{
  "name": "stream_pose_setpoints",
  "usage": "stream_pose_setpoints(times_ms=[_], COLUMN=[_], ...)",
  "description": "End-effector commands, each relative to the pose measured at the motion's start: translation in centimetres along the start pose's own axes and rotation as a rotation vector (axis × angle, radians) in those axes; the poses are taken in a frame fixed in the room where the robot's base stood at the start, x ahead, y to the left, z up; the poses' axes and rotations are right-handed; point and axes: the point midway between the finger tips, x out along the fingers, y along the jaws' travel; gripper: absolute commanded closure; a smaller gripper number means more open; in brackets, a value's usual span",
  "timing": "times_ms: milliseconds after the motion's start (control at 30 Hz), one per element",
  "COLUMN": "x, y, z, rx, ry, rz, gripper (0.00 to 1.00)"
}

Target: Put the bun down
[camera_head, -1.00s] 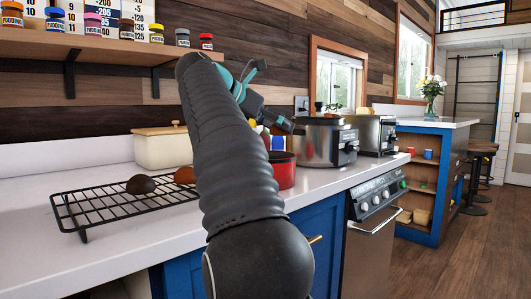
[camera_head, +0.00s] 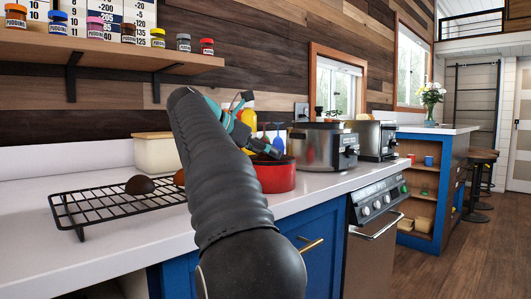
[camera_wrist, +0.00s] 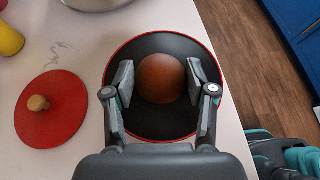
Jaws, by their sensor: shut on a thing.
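A round brown bun (camera_wrist: 161,78) sits between the two fingers of my gripper (camera_wrist: 163,83) in the wrist view, and the gripper is shut on it. Bun and fingertips are over the dark inside of a red pot (camera_wrist: 192,125). In the head view my gripper (camera_head: 267,152) is at the red pot (camera_head: 278,177), and its fingertips and the held bun are hidden there. I cannot tell whether the bun touches the pot's bottom. A dark bun (camera_head: 139,185) and a partly hidden brown one (camera_head: 179,177) lie on the black wire rack (camera_head: 85,211).
A red lid (camera_wrist: 52,108) with a wooden knob lies left of the pot in the wrist view. A steel cooker (camera_head: 318,147) and a toaster (camera_head: 375,138) stand to the right. A cream box (camera_head: 155,153) is behind the rack. The counter's front edge is close to the pot.

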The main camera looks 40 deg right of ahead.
Motion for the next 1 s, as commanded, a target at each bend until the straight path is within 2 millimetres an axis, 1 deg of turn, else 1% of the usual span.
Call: stream_pose_setpoints(times_ms=[400,500,533,567,600,633,900,1000], x=[0.57,0.54,0.54,0.53,0.53,0.53,0.52,0.37], y=[-0.01,-0.01,0.00,0.00,0.00,0.00,0.00,0.00], z=[-1.06,-1.01,-1.01,-1.01,-1.01,-1.00,-0.99,-0.71], rx=[0.000,0.000,0.000,0.000,0.000,0.000,0.000,0.000], ry=[0.000,0.000,0.000,0.000,0.000,0.000,0.000,0.000], rz=[0.000,0.001,0.000,0.000,0.000,0.000,0.000,0.001], gripper=[0.72,0.72,0.42,0.34,0.24,0.19,0.19,0.19])
